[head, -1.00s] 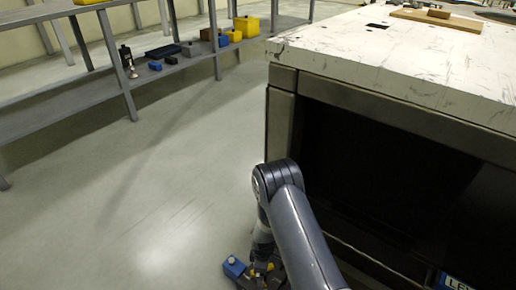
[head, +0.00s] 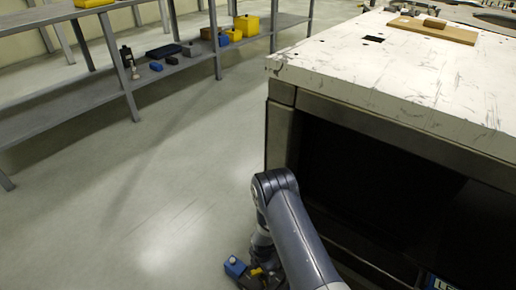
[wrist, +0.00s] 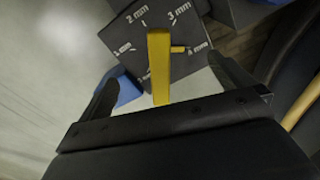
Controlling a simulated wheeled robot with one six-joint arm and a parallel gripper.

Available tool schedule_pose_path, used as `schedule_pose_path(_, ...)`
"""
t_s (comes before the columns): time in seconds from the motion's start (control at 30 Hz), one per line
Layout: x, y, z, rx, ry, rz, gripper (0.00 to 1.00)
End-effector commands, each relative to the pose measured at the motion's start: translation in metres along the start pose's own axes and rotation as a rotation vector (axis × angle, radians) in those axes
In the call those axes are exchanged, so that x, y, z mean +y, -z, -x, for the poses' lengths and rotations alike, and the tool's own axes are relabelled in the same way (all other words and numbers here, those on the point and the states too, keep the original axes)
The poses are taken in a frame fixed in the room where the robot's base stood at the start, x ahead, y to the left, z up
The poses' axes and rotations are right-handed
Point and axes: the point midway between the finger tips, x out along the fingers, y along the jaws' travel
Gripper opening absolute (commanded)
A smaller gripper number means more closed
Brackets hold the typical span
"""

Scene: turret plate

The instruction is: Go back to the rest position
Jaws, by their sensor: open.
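My gripper (wrist: 163,72) is open in the wrist view, one finger on each side of the picture. A yellow lever (wrist: 159,62) shows between the fingers, over a dark plate (wrist: 187,62) with white millimetre marks. I cannot tell whether the fingers touch the lever. A blue block (wrist: 128,88) lies beside the left finger. In the head view my arm reaches down at the bottom middle and mostly hides the gripper. The blue block (head: 234,267) also shows there, just left of the arm's end.
A dark cabinet with a scratched white top (head: 420,75) stands close to the right of my arm. A wooden board (head: 432,29) lies on it. A grey shelf (head: 75,112) with several small items and yellow boxes stands at the back left. The floor (head: 150,185) between is clear.

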Motion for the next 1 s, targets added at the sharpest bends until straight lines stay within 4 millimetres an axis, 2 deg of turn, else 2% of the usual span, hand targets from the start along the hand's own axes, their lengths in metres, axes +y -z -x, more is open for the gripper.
schedule_pose_path(0.2,0.000,0.000,0.002,0.000,0.000,0.131,1.00)
schedule_pose_path(0.4,-0.001,0.000,0.000,0.000,0.001,0.185,1.00)
schedule_pose_path(0.8,-0.001,0.000,0.000,0.001,0.001,0.189,1.00)
schedule_pose_path(1.0,-0.010,-0.005,0.003,0.007,0.016,0.159,1.00)
